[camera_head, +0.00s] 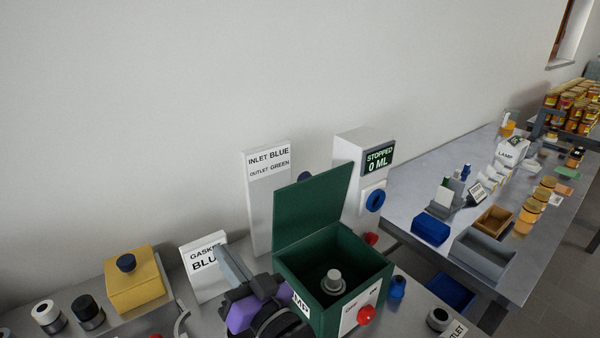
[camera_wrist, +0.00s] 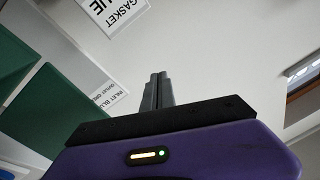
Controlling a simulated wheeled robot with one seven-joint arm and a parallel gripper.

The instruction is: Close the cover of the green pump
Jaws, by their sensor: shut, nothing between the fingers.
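The green pump (camera_head: 292,264) is a dark green box on the near table, with a red knob and a label on its front. In the wrist view the shut fingers (camera_wrist: 158,90) point up, and a green panel (camera_wrist: 60,120), seemingly the cover, is at the left.
A white sign reading GASKET BLUE (camera_head: 203,265) stands behind my gripper. A yellow box (camera_head: 134,285) with a dark knob is at the left. A STOPPED 0 ML display unit (camera_head: 378,160) and an INLET BLUE panel (camera_head: 268,190) stand behind the pump. Another table (camera_head: 412,200) holds jars and trays.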

